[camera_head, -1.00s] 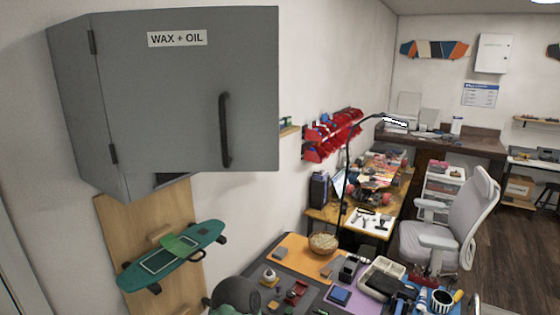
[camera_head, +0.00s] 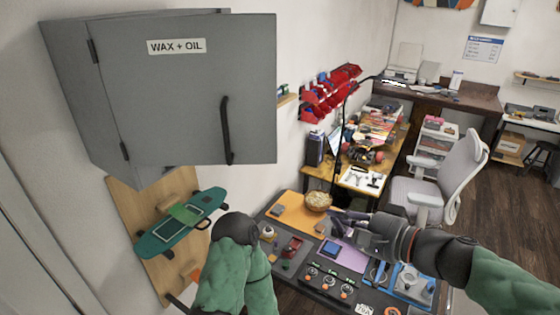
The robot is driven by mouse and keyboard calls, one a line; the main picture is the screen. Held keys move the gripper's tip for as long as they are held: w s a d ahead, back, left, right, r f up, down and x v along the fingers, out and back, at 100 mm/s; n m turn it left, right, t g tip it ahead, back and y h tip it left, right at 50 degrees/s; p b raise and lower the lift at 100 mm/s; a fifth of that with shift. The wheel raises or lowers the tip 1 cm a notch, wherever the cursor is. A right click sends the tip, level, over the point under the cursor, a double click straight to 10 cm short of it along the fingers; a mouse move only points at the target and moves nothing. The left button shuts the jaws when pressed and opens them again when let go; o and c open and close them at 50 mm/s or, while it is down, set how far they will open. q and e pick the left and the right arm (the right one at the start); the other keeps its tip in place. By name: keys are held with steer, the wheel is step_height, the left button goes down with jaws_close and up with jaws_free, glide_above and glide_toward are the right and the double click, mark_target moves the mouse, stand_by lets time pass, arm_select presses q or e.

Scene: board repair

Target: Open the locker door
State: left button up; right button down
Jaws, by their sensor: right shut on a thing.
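The grey locker (camera_head: 78,105) hangs on the wall at upper left. Its door (camera_head: 180,95) bears a "WAX + OIL" label and has hinges on its left edge. The door reaches past the right side of the locker body and looks ajar; how far is hard to tell. Its black bar handle (camera_head: 226,130) is upright near the right edge, with no gripper on it. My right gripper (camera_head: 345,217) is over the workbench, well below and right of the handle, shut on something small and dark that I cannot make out. My left gripper is not visible; only its green-sleeved arm shows.
A green skateboard (camera_head: 180,224) hangs on a wooden panel (camera_head: 155,270) below the locker. The workbench (camera_head: 285,262) holds a bowl (camera_head: 318,201), tools and small parts. Red bins (camera_head: 331,93) are on the wall. A grey chair (camera_head: 455,170) stands at right.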

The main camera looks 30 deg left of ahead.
steer(key=s+a+r+n+y+p, duration=0.1)
steer(key=s+r+n+y, duration=0.2)
steer(key=r, duration=1)
steer(key=s+a+m+p, duration=0.1)
steer(key=s+a+p, duration=0.2)
steer(key=a, duration=0.6)
steer(key=shift+s+g+p, duration=0.2)
steer(key=shift+g+p, duration=0.1)
steer(key=shift+g, duration=0.1)
steer(key=shift+a+f, duration=0.1)
steer(key=shift+m, duration=0.3)
steer(key=shift+w, duration=0.15)
